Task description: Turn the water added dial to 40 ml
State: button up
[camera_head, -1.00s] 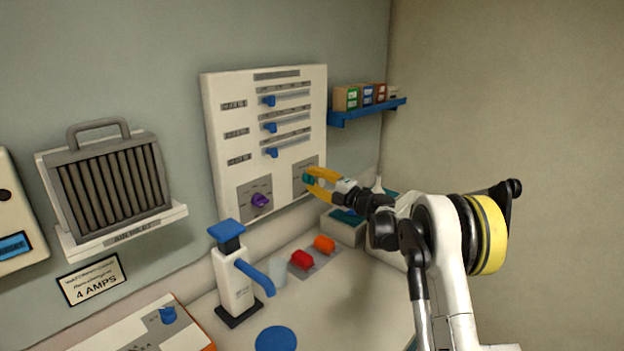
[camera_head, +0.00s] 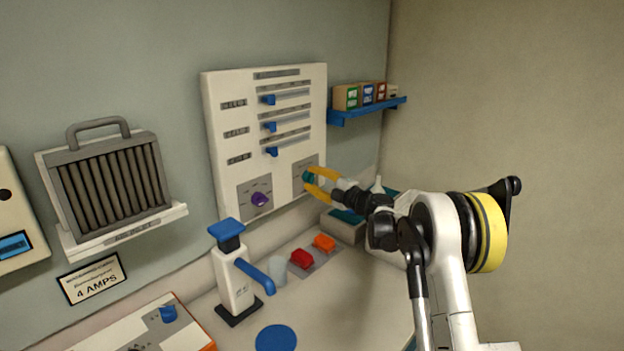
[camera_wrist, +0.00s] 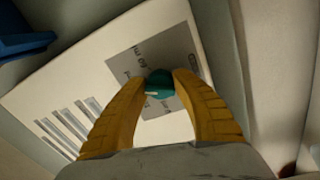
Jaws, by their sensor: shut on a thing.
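The water added dial is a teal knob (camera_head: 308,179) on a grey plate at the lower right of the white wall panel (camera_head: 235,110). My gripper (camera_head: 308,183) has its two yellow fingers at the knob. In the wrist view the teal knob (camera_wrist: 158,84) sits between the fingertips of my gripper (camera_wrist: 160,80), one on each side. The grey plate (camera_wrist: 135,60) behind it carries printed marks, partly hidden by the fingers. The dial's pointer setting cannot be read.
A purple knob (camera_head: 260,199) and several blue sliders share the panel. A blue shelf (camera_head: 365,112) with small boxes is to the right. Below are a white dispenser with a blue spout (camera_head: 234,275), a clear cup (camera_head: 277,271), and red (camera_head: 302,257) and orange (camera_head: 325,243) blocks.

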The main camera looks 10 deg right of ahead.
jog(key=o, duration=1.2)
jog(key=v, duration=1.2)
